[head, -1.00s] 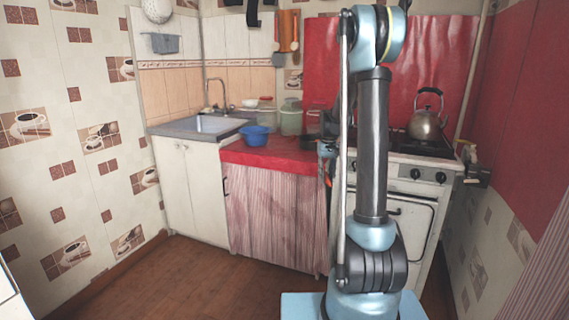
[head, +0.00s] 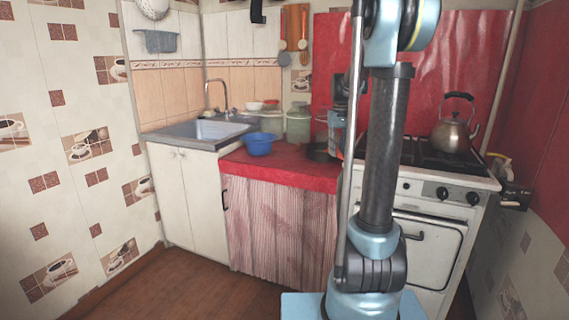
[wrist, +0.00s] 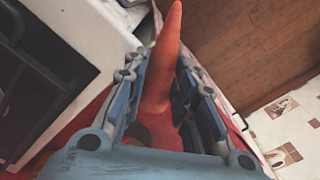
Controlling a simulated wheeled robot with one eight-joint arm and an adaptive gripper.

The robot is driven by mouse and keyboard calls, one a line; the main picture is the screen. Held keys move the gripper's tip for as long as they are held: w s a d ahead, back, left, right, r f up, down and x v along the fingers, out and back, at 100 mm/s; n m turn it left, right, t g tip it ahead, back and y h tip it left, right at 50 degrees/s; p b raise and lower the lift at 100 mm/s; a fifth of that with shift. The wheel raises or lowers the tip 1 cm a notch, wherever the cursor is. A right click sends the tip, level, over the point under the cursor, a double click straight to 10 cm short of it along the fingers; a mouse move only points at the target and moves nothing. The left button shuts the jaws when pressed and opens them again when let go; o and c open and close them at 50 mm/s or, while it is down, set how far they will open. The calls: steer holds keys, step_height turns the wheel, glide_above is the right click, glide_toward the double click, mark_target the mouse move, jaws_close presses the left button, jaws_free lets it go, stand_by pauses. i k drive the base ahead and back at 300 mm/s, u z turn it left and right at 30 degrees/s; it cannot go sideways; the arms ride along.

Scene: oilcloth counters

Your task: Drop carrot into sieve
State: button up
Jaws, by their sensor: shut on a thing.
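The orange carrot (wrist: 161,72) is held lengthwise between the two fingers of my gripper (wrist: 158,84) in the wrist view, its thin tip pointing up in the picture. In the head view my gripper (head: 338,126) is partly hidden behind my arm, above the red counter near the stove. A blue bowl-shaped vessel (head: 260,147), which may be the sieve, stands on the red counter to the left of my gripper, well apart from it. I cannot make out holes in it.
The red counter (head: 285,170) also holds a dark pan (head: 318,153) and a glass jar (head: 298,124). The sink (head: 205,130) is at left. The stove (head: 425,155) with a kettle (head: 453,134) is at right. The floor (head: 225,285) in front is clear.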

mark_target(317, 158)
steer(key=i, duration=0.95)
steer(key=z, duration=0.05)
